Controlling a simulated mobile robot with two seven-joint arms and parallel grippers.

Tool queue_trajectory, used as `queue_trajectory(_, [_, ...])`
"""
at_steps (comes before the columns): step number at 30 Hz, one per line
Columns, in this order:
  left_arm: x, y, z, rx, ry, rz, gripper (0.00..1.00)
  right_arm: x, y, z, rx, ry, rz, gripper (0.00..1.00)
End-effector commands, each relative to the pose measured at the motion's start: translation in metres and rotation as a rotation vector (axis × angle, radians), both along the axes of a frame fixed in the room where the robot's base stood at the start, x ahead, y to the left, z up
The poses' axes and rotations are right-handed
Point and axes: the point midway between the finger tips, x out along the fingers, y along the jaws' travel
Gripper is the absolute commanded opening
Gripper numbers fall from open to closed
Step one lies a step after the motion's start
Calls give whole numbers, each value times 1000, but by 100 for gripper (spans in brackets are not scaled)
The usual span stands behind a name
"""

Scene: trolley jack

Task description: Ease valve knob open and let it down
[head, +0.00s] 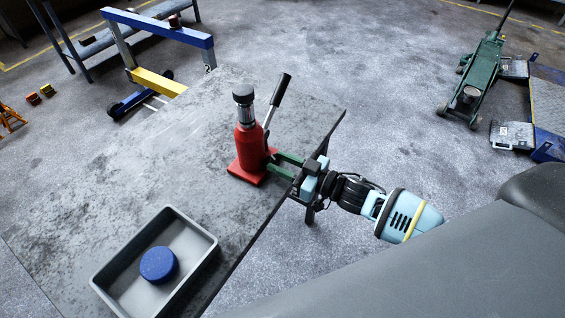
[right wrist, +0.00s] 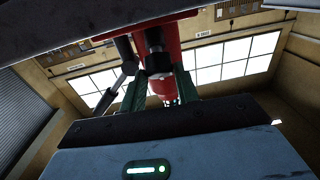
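A red bottle jack (head: 248,145) stands upright on the dark worktop, near its right edge. Its bright ram (head: 245,114) shows below a black top (head: 243,93). A black-gripped lever (head: 278,96) slants up from its right side. My right gripper (head: 271,162) reaches in from the right, low at the jack's base. Its two green fingers are apart, with a gap between them. In the right wrist view the jack's red body (right wrist: 163,85) shows beyond and between the fingers. I cannot make out the valve knob or contact with it. My left gripper is not in view.
A grey tray (head: 205,240) with a round blue object (head: 159,265) in it is at the table's front. The worktop (head: 130,175) left of the jack is clear. A green trolley jack (head: 482,75) and a blue-and-yellow frame (head: 158,25) stand on the floor beyond.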

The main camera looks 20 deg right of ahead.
Motion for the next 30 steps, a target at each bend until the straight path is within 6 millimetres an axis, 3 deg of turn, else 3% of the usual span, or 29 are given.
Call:
queue_trajectory(4, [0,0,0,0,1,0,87,0,0,0,0,0,0,8])
queue_trajectory(17, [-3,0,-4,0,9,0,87,2,-2,0,-61,-51,76,8])
queue_trajectory(30, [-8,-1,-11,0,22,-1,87,7,-6,1,-267,-228,347,8])
